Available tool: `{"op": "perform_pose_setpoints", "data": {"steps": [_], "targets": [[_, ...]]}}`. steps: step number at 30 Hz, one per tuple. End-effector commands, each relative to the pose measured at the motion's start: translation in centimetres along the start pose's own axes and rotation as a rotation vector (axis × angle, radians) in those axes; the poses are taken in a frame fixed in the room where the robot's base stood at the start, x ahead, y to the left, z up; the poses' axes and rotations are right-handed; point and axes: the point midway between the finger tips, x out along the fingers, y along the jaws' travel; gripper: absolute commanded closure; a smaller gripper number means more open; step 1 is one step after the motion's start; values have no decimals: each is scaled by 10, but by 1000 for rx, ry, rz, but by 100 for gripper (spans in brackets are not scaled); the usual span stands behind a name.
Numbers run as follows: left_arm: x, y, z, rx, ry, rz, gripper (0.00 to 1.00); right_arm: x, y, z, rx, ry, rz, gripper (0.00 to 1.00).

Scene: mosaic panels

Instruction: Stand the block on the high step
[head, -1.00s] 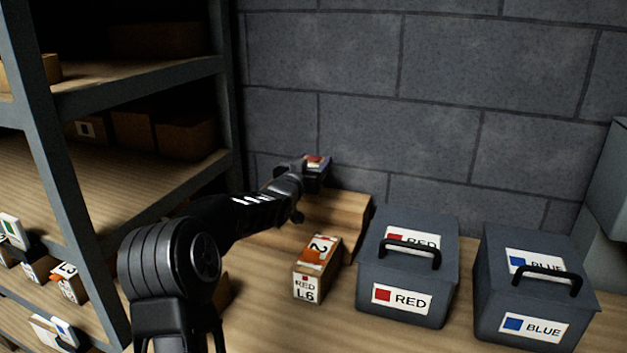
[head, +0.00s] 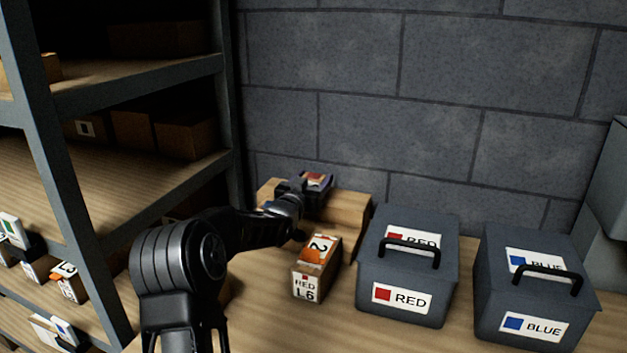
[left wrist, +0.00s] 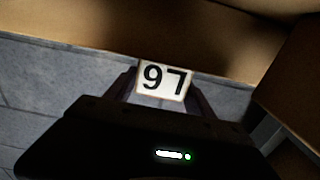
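My left gripper (head: 304,192) is shut on a small block (head: 318,179) with a red and pale top. In the left wrist view the block shows a white face marked 97 (left wrist: 164,80) between the two fingers. The gripper holds it over the wooden step (head: 350,205), which stands against the wall. The gripper and arm hide part of the step, and I cannot tell whether the block touches it. My right gripper is in neither view.
A box marked RED L6 (head: 308,283) stands in front of the step. A grey RED case (head: 370,270) and a grey BLUE case (head: 490,300) stand to the right. A shelf rack (head: 60,170) with boxes is on the left. A block wall (head: 400,110) closes the back.

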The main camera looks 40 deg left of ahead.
Motion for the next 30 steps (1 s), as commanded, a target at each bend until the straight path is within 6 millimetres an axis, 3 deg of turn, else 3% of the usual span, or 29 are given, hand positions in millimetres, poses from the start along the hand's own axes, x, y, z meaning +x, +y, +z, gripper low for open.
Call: {"op": "perform_pose_setpoints", "data": {"steps": [5, 17, 23, 30], "targets": [[0, 0, 0, 0, 0, 0, 22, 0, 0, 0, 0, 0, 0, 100], [-2, 0, -3, 0, 0, 0, 22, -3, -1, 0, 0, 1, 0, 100], [-31, -1, -2, 0, 0, -1, 22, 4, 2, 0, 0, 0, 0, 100], [-82, -1, -2, 1, 1, -2, 22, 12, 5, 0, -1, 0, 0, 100]]}}
